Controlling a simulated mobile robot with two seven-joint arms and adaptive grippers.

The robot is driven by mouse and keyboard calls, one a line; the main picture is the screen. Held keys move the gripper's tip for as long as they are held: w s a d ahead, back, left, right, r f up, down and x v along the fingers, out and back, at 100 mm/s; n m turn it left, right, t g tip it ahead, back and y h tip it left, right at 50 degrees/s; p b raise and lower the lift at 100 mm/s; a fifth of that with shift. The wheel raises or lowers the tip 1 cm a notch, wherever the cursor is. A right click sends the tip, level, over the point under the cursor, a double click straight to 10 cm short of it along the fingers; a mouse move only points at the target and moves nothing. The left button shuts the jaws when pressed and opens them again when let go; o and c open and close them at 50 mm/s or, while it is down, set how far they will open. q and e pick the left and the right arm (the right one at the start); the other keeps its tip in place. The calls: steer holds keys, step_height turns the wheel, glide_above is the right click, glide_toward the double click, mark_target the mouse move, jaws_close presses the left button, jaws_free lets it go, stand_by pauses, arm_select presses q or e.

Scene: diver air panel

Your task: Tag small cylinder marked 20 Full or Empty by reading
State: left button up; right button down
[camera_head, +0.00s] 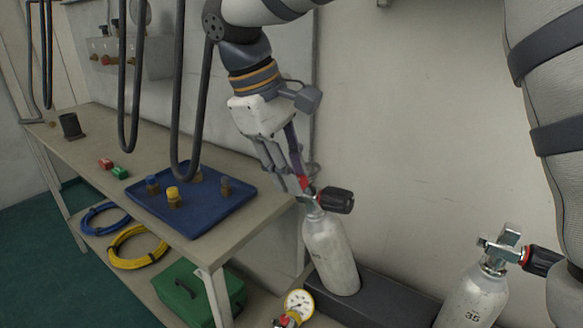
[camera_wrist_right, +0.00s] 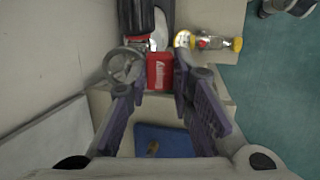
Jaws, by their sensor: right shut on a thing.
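A white cylinder (camera_head: 330,252) with a metal valve and black knob (camera_head: 336,200) stands upright against the wall; I see no number on its visible side. My right gripper (camera_head: 304,185) reaches down beside its valve, shut on a red tag (camera_wrist_right: 160,71) with pale lettering too small to read. The tag is close to the valve; I cannot tell if they touch. A second cylinder (camera_head: 472,302), marked 35, stands at lower right. A yellow-rimmed gauge (camera_head: 298,303) with a white dial is below the first cylinder; its reading is too small to tell. My left gripper is not in view.
The bench (camera_head: 240,232) holds a blue tray (camera_head: 215,208) with several capped fittings, and small red (camera_head: 105,163) and green (camera_head: 120,172) pieces. Black hoses (camera_head: 189,170) hang above. Coiled hoses (camera_head: 138,247) and a green case (camera_head: 195,290) are below. The wall right of the gripper is bare.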

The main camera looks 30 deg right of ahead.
steer(key=shift+s+f, duration=0.15)
steer(key=shift+f, duration=0.6)
steer(key=shift+d+f, duration=0.15)
steer(key=shift+d, duration=0.05)
steer(key=shift+a+f, duration=0.1)
steer(key=shift+f, duration=0.1)
steer(key=shift+f, duration=0.35)
steer(key=shift+a+f, duration=0.1)
steer(key=shift+a, duration=0.1)
